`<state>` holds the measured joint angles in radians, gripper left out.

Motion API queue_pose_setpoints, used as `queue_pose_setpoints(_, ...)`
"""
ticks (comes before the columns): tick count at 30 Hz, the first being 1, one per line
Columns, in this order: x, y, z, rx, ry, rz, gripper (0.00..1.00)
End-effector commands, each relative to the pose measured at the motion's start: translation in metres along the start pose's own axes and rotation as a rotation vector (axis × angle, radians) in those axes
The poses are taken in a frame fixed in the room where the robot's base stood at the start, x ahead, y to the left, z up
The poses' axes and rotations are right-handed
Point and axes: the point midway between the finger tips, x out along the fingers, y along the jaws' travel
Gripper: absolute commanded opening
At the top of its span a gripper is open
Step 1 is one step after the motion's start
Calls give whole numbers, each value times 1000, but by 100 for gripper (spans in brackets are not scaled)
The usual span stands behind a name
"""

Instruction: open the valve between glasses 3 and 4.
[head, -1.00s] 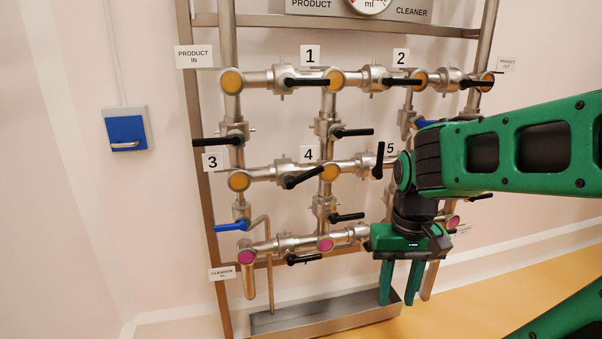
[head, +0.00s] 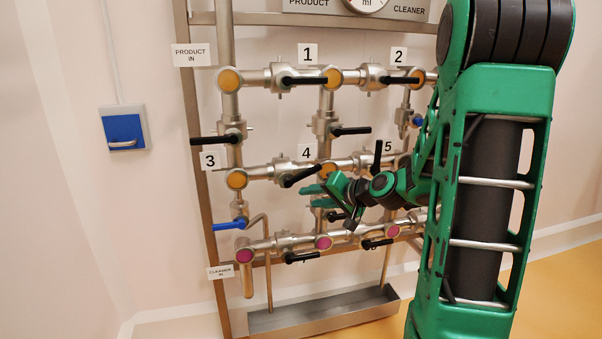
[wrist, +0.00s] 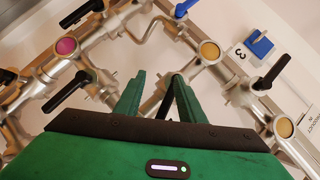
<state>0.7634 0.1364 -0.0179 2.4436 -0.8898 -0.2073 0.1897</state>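My gripper (head: 307,196) is just below and right of this handle in the head view, fingers pointing left. In the wrist view the fingers of my gripper (wrist: 158,80) are apart. A dark handle (wrist: 169,106) shows between them, partly hidden; I cannot tell whether they touch it. Glass 3 (wrist: 209,51) also shows there.
Other black handles are close by, such as the one below glass 4 (head: 338,216) and the upright one by label 5 (head: 378,155). A blue handle (head: 229,226) hangs below glass 3. A metal trough (head: 320,313) stands at the bottom. My arm hides the rack's right side.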

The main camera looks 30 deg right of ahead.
Motion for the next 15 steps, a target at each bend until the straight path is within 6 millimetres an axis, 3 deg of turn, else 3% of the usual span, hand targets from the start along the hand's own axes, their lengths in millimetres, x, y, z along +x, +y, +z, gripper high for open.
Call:
queue_pose_setpoints(3, 4, -3, -39, 124, 122, -107, 36)
queue_pose_setpoints(6, 2, -5, -61, 193, 191, -167, 36)
queue_pose_setpoints(11, 2, -6, -76, 237, 236, -204, 36)
queue_pose_setpoints(15, 16, -10, -80, 237, 236, -208, 36)
